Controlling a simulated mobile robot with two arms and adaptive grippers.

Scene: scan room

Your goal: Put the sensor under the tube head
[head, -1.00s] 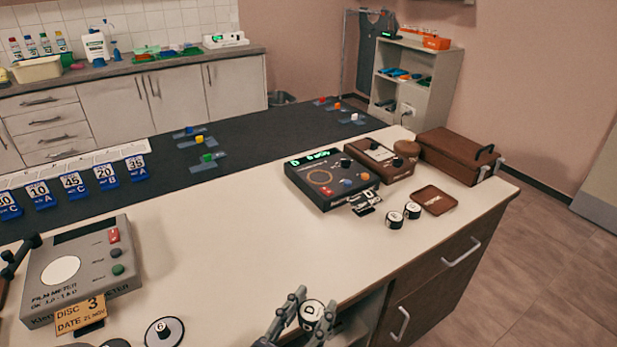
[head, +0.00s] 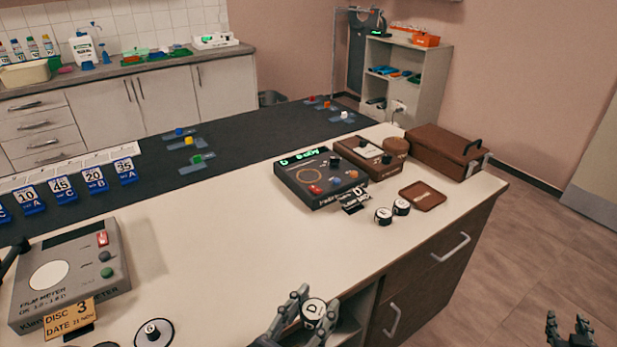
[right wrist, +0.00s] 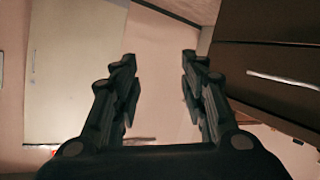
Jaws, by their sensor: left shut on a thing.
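A small cylindrical sensor (head: 313,311) with a white top marked D is in my left gripper (head: 306,306), at the bottom middle of the head view. The left gripper is shut on it, above the front edge of the counter. My right gripper (head: 568,324) is at the bottom right corner, over the floor and apart from the counter. In the right wrist view the right gripper (right wrist: 159,62) is open, with nothing between its fingers. I cannot make out a tube head in either view.
The counter (head: 225,235) is clear in the middle. A dark meter (head: 320,177) with a green display stands on it, near two small white-topped cylinders and a brown tray (head: 423,195). A grey film meter (head: 70,272) stands at left. Open floor (head: 535,245) lies to the right.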

